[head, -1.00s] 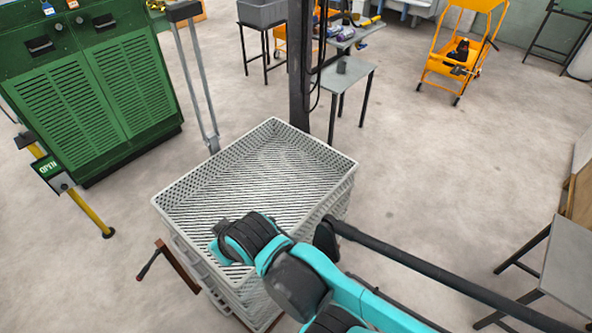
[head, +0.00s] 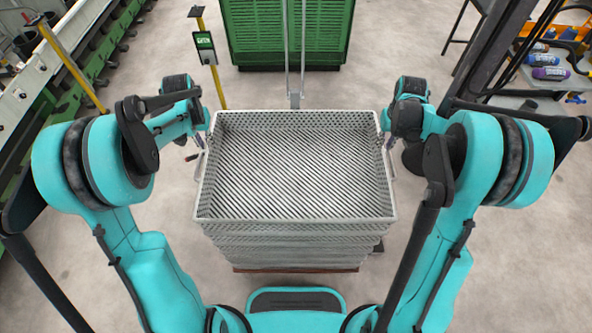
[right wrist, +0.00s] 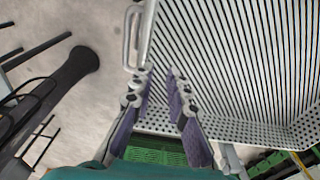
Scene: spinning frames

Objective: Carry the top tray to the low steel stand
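The top tray (head: 295,212) is light grey, empty and slatted, with perforated walls. It lies level on a stack of similar trays (head: 295,248) in the middle of the head view. My left gripper (head: 197,138) is at its left wall near a side handle; its fingers are too small to read. My right gripper (head: 388,138) is at the right wall. In the right wrist view, the right gripper's fingers (right wrist: 160,78) are apart, near the tray's rim beside a loop handle (right wrist: 130,38). One finger is over the slats. I cannot pick out the low steel stand now.
A green slatted cabinet (head: 290,35) stands behind the stack. A yellow post (head: 213,75) with a green sign is behind left. A long machine (head: 25,105) runs along the far left. A grey bench (head: 520,100) with bottles is at right. Floor at lower right is clear.

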